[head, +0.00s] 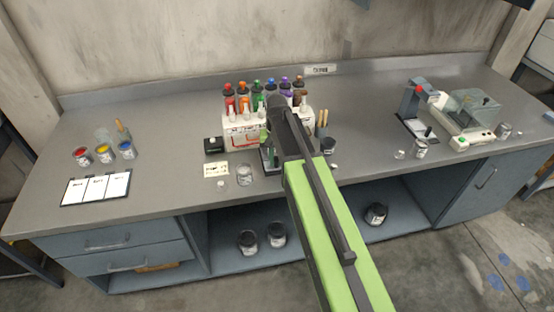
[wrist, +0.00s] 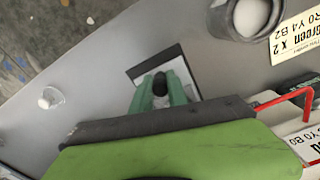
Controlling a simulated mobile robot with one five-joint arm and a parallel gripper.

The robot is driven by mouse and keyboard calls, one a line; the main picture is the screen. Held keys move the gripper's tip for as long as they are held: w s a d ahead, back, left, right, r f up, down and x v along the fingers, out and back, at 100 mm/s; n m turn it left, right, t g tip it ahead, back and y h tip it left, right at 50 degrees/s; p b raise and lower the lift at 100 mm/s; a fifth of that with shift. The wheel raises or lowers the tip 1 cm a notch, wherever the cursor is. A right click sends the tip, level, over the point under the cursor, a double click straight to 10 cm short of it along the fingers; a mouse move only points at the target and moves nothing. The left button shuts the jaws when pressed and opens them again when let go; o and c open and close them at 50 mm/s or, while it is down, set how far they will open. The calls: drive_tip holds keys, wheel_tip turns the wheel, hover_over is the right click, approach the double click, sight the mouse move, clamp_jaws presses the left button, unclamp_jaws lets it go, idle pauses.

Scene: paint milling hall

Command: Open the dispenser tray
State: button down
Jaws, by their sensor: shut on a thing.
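The white dispenser (head: 244,134) stands at the back middle of the bench, with several coloured bottles in and behind it. Its white body and a red bar show at the right of the wrist view (wrist: 304,140). My gripper (head: 267,157) is low at the dispenser's front, partly hidden by my arm. In the wrist view my green fingers (wrist: 160,88) are shut on a small dark rounded piece (wrist: 160,82). A pale, dark-edged square (wrist: 184,62) lies under the fingers. I cannot tell whether it is the tray or how far the tray is out.
A glass jar (head: 245,174) and a recipe card (head: 216,169) stand left of my gripper, with a small black box (head: 214,145) behind. A dark-lidded jar (head: 329,145) is to the right. The bench's front edge is close.

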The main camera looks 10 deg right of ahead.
drive_tip(key=s, duration=0.8)
drive_tip(key=shift+s, duration=0.3)
drive_tip(key=shift+w, duration=0.1)
drive_tip(key=c, duration=1.3)
unclamp_jaws()
wheel_tip(320, 180, up, 17)
drive_tip(key=p, duration=1.7)
drive_tip(key=shift+r, duration=0.2)
